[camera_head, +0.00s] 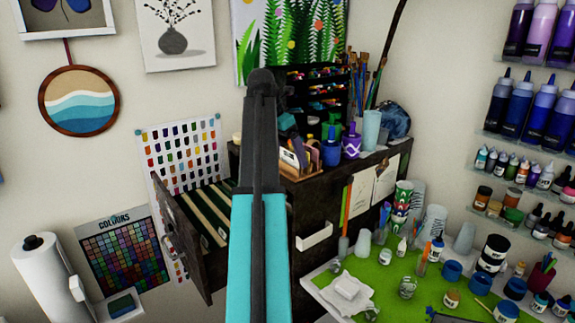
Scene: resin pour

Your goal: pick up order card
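No card can be picked out for certain as the order card. Two pale sheets, one left (361,199) and one right (386,180), are on the dark side of the cabinet (330,208). A small pale card (289,158) stands in a wooden holder on the cabinet top, just right of my arm. My teal and dark arm rises through the middle of the view, in front of the cabinet. My gripper's fingers cannot be made out, and what lies behind the arm is hidden.
An open drawer (183,238) with upright files juts out left of my arm. Bottles, brushes and a pen rack crowd the cabinet top. A green mat (385,285) holds cups, jars and crumpled white cloth. Bottle shelves line the right wall. A paper roll (55,280) stands lower left.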

